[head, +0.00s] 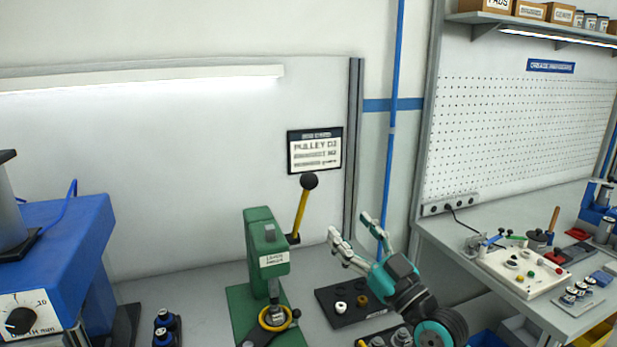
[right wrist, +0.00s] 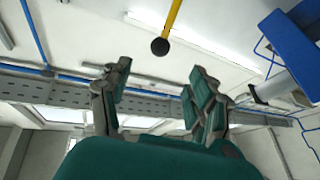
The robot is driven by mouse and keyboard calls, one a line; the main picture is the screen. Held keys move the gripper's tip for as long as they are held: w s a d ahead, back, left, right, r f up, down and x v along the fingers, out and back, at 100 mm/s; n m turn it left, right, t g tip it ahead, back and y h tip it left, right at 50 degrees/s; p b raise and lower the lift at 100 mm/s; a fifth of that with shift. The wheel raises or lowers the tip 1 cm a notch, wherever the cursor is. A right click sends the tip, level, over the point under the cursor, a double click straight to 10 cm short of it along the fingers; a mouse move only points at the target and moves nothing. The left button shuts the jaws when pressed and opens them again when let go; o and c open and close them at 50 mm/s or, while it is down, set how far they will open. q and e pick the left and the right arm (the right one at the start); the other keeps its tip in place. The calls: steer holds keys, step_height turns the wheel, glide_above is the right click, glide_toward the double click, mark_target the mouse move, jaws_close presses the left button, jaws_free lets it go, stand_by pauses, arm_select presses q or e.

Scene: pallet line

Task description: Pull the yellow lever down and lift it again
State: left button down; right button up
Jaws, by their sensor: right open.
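The yellow lever (head: 300,214) with a round black knob (head: 309,181) stands up from the right side of a green press (head: 266,258), leaning slightly right. My right gripper (head: 352,230) is open and empty, to the right of the lever and below its knob, apart from it. In the right wrist view the lever (right wrist: 173,16) comes in from the top edge, with its knob (right wrist: 160,46) between and beyond the open fingers (right wrist: 158,85). My left gripper is in neither view.
A black tray (head: 325,300) with small parts lies right of the press. A blue machine (head: 75,240) stands at the left, with dark bottles (head: 166,325) beside it. A side bench (head: 450,238) with a pegboard is at the right.

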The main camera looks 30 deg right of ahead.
mark_target(314, 188)
steer(key=p+x, duration=0.5)
steer(key=x, duration=0.8)
steer(key=shift+w+r, duration=0.15)
steer(key=shift+w, duration=0.25)
steer(key=shift+w+a+r+p, duration=0.15)
steer(key=shift+w+p, duration=0.2)
steer(key=shift+w, duration=0.25)
steer(key=shift+c, duration=0.3)
jaws_close()
steer(key=shift+w+r, duration=0.1)
steer(key=shift+w, duration=0.05)
